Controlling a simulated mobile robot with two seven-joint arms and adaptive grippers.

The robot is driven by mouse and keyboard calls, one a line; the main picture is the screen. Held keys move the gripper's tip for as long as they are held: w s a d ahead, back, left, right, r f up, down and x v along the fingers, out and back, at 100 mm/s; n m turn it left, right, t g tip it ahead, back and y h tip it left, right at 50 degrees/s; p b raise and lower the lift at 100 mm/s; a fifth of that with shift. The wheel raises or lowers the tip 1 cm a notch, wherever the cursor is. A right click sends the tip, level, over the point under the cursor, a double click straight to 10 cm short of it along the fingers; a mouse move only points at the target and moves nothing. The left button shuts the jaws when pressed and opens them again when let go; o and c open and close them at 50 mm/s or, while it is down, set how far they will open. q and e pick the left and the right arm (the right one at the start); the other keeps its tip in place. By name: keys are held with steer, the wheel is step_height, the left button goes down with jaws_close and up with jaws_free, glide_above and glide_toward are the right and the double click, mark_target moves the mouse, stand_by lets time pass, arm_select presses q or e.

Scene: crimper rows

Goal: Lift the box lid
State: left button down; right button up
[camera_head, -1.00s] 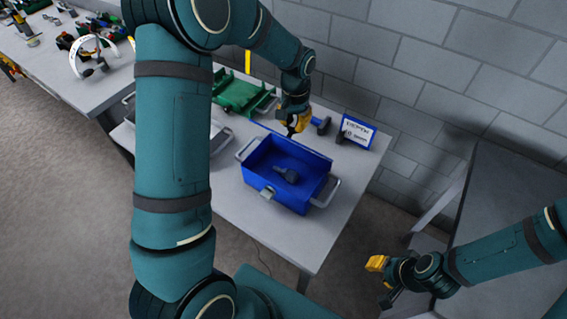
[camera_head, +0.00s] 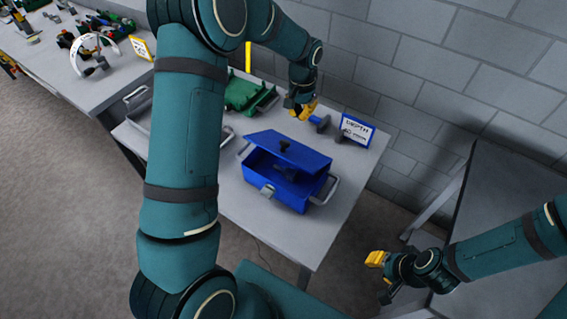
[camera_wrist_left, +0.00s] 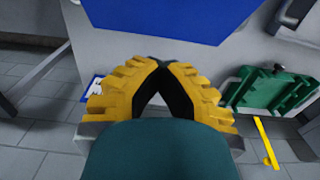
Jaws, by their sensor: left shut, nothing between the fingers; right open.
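The blue box (camera_head: 292,192) stands on the grey table, with metal side handles and a front latch. The blue lid also shows at the top of the left wrist view (camera_wrist_left: 170,15). My left gripper (camera_head: 303,112) is above and behind the lid, apart from it; its yellow fingers are shut and empty. My right gripper (camera_head: 378,272) is open, low at the right, away from the box.
A green open case (camera_head: 248,95) stands behind the box at the left. A blue-framed sign (camera_head: 355,131) and a dark, blue-ended tool (camera_head: 320,123) are at the table's back right. A brick wall (camera_head: 440,75) is behind. The front tabletop is clear.

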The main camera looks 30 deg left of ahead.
arm_select(q)
steer(key=w+p, duration=0.2)
steer(key=w, duration=0.6)
steer(key=shift+w+d+r+p, duration=0.25)
steer(key=shift+w+d+p, duration=0.05)
steer(key=shift+w+p, duration=0.05)
stand_by(0.3)
steer(key=c, duration=1.2)
jaws_free()
step_height(320, 180, up, 12)
steer(key=shift+s+f, duration=0.1)
